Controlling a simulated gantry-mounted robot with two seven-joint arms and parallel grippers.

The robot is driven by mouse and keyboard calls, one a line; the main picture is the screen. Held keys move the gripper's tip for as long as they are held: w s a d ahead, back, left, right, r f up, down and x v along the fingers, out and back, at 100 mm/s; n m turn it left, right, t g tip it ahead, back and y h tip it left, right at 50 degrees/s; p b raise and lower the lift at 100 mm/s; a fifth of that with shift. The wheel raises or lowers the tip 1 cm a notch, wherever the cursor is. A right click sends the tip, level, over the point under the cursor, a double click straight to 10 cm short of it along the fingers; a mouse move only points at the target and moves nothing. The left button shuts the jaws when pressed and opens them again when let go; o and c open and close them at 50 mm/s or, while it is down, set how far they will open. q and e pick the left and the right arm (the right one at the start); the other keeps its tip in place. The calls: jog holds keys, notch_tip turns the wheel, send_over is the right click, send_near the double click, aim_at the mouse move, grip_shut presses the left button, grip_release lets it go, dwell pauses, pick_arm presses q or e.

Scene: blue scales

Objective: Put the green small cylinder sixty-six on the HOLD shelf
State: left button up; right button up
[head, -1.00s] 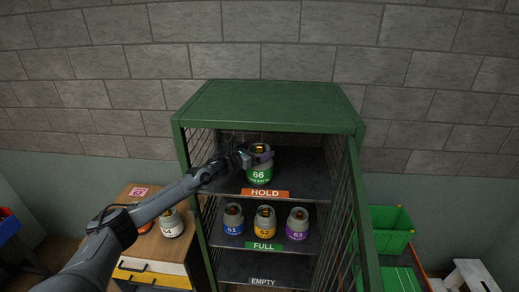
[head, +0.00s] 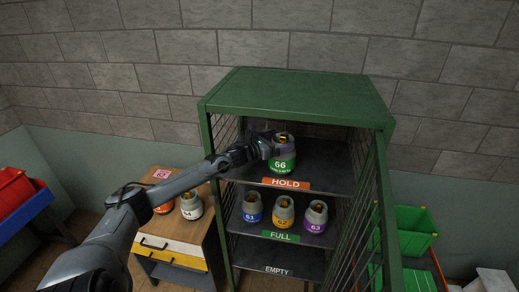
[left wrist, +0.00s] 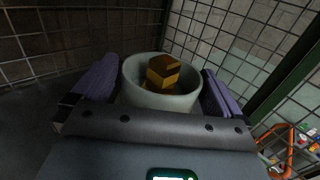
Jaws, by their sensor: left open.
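The green small cylinder 66 (head: 282,163) has a green lower body, a pale collar and a brass valve. It stands upright on the HOLD shelf (head: 325,163) of the green cage, above the orange HOLD label (head: 286,184). My left gripper (head: 283,146) is at its top, open. In the left wrist view, the purple fingers of the left gripper (left wrist: 160,85) lie on either side of the pale collar (left wrist: 160,98), with small gaps visible. The lower body is hidden there. My right gripper is not in view.
Below, the FULL shelf (head: 262,228) holds cylinders 61 (head: 252,208), 62 (head: 284,213) and 63 (head: 316,217). The EMPTY shelf (head: 290,285) looks bare where visible. Mesh sides flank the shelves. A wooden cabinet (head: 180,225) stands left, green bins (head: 413,232) right.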

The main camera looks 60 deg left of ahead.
pick_arm(q)
jog(key=shift+s+d, duration=0.25)
jog(key=shift+s, duration=0.5)
jog(key=shift+s+d, duration=0.15)
jog(key=shift+s, duration=1.25)
jog(key=p, duration=0.1)
send_near(275, 143)
jog(key=shift+w+a, duration=0.2)
jog(key=shift+w, duration=0.3)
jog(key=shift+w+a, duration=0.15)
jog(key=shift+w, duration=0.35)
jog(key=shift+a, duration=0.1)
